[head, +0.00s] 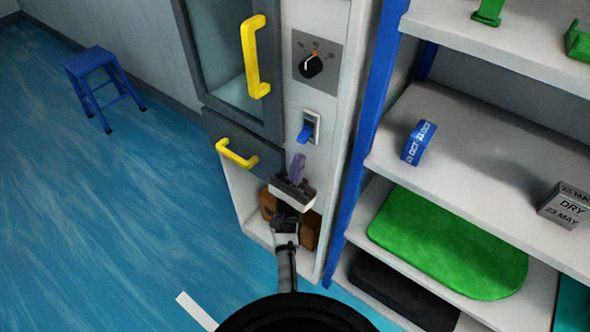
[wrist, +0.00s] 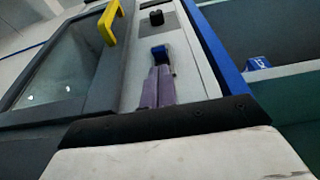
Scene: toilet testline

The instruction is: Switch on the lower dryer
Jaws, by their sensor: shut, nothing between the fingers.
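The dryer cabinet (head: 325,18) has a glass door with a yellow handle (head: 255,58) and a white control strip on its right. A dial (head: 311,66) with a red mark sits high on the strip. Below it is a blue rocker switch (head: 305,131) in a pale frame; its lower end sticks out. My gripper (head: 297,160) is just below the switch, purple fingers together and empty. In the wrist view, the fingertips (wrist: 159,69) point at the blue switch (wrist: 160,53) and overlap its lower edge. I cannot tell whether they touch.
A lower dark drawer front with a yellow handle (head: 236,154) is left of my gripper. A brown box (head: 309,232) sits in the opening beneath. A blue-framed shelf (head: 455,125) with boxes stands close on the right. A blue stool (head: 92,65) stands on open floor at left.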

